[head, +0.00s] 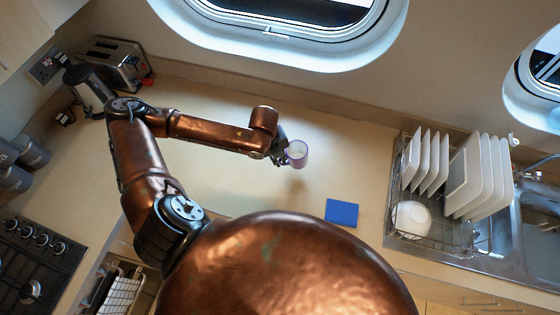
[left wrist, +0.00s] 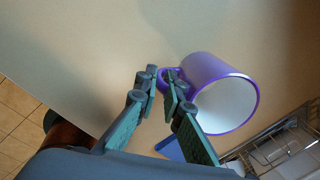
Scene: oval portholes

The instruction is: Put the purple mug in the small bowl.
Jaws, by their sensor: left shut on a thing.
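The purple mug (head: 298,153) is in the air above the counter, with a soft shadow below it in the head view. My left gripper (head: 281,155) is shut on its handle, left of the mug body. In the left wrist view the fingertips (left wrist: 163,76) close around the handle, and the mug (left wrist: 203,72) is tilted with its pale inside facing the camera. A white bowl (head: 411,219) sits in the front left of the dish rack, well to the right of the mug; I see no other bowl. My right gripper is out of view.
The wire dish rack (head: 432,240) holds several white plates (head: 480,175) beside the sink (head: 540,215). A flat blue square (head: 342,213) lies on the counter (head: 345,160) between mug and rack. A toaster (head: 122,62) and hob (head: 35,260) are at left.

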